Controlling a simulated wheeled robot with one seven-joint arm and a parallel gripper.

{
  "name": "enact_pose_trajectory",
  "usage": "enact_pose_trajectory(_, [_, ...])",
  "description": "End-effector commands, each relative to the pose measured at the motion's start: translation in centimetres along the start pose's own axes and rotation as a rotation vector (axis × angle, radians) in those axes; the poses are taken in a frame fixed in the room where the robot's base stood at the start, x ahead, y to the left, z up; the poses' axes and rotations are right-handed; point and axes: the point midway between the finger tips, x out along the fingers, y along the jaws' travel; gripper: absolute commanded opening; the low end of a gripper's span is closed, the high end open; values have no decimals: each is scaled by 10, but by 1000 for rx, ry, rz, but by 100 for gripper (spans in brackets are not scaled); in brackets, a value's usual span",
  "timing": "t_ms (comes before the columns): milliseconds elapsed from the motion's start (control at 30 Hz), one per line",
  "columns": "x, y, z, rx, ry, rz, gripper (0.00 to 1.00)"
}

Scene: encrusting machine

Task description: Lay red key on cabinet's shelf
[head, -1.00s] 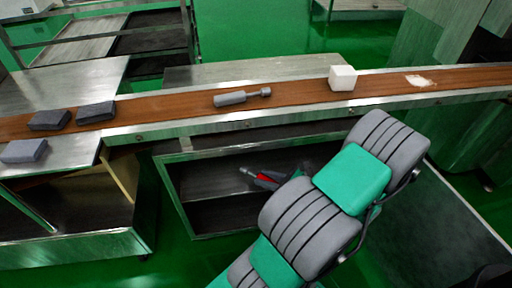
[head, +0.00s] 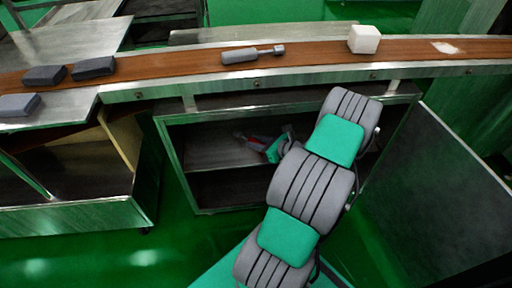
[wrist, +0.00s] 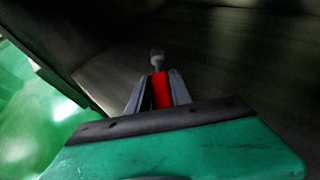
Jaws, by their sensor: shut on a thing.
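The red key (wrist: 161,90) is held between the two fingers of my gripper (wrist: 158,88) in the wrist view. Its grey tip points away from me, over a dark shelf surface. In the head view my gripper (head: 262,143) is inside the open cabinet (head: 160,150) under the conveyor, above the cabinet's shelf (head: 215,155). The red of the key shows there as a small patch. I cannot tell whether the key touches the shelf. My arm hides the right part of the cabinet.
A conveyor belt (head: 190,62) runs above the cabinet, with a grey cylindrical tool (head: 240,56), a white cube (head: 364,39) and dark blocks (head: 93,67) on it. A metal table (head: 60,105) stands at left. A dark panel (head: 440,190) stands at right.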

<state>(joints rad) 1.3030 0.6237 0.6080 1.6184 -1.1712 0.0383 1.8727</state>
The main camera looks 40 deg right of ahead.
Motion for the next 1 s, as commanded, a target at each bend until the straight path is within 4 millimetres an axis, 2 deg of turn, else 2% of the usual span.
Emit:
enact_pose_trajectory(33, [4,-1,-10,-1,-1,-1,0])
enact_pose_trajectory(367, [4,-1,-10,-2,-1,-1,0])
enact_pose_trajectory(400, [4,-1,-10,-2,-1,-1,28])
enact_pose_trajectory(600, [4,0,-10,-2,-1,-1,44])
enact_pose_trajectory(667, [4,0,-10,-2,-1,-1,48])
enact_pose_trajectory(933, [2,0,-6,-2,-1,-1,48])
enact_pose_trajectory(1000, [-5,-1,-5,1,0,-3,48])
